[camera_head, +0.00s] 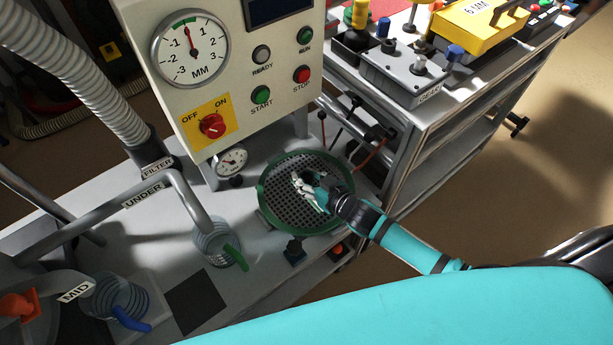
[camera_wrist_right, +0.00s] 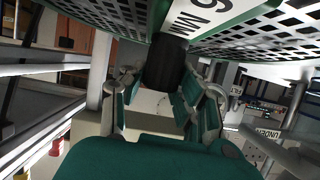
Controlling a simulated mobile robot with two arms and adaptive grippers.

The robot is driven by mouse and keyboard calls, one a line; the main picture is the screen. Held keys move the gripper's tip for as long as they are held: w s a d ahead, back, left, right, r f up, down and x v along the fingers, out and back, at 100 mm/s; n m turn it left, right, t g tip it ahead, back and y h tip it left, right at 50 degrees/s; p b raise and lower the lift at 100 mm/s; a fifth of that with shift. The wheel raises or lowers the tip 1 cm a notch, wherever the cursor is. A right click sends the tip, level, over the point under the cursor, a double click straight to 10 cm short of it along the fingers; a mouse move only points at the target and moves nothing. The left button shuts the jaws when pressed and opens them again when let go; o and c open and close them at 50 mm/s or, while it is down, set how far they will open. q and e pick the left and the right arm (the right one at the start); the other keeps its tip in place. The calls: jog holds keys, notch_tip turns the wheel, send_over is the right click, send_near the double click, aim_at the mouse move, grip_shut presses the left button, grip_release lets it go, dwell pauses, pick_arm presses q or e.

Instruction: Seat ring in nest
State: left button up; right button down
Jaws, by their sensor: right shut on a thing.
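The green ring (camera_head: 272,221) with a perforated metal screen lies over the worktop in front of the control panel in the head view. My right gripper (camera_head: 309,190) is over the middle of the screen. There, my right gripper (camera_wrist_right: 166,80) is shut on a black grip (camera_wrist_right: 168,62) under this bar. The nest is hidden by the ring, so I cannot tell whether the ring rests in it. My left gripper is not in view.
The control panel (camera_head: 245,75) stands behind the ring, with a small dial (camera_head: 231,162) close by. A clear jar (camera_head: 218,243) and the "UNDER" pipe (camera_head: 143,194) stand left. A metal rack (camera_head: 437,135) with a yellow case (camera_head: 480,24) stands right.

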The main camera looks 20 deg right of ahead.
jog(key=shift+f, duration=0.4)
jog(key=c, duration=0.9)
grip_release()
jog(key=shift+f, duration=0.1)
jog(key=v, duration=1.2)
